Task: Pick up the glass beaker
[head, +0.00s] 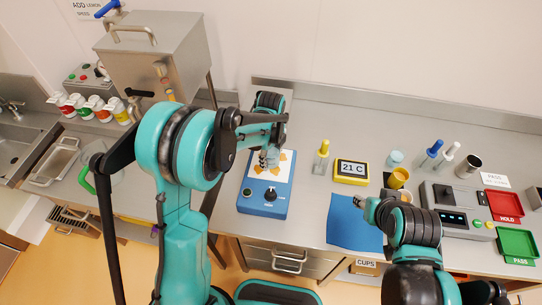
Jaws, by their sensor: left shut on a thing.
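My left gripper (271,142) is over the white top plate of a blue bench device (264,198). It is shut on a small clear, greyish thing, which looks like the glass beaker (268,158). The fingers and forearm hide much of it, and I cannot tell whether it touches the plate.
A clear vessel with a green handle (86,180) is at left. A steel hopper (158,55) stands behind. Red (506,206) and green trays (518,244) lie far right.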

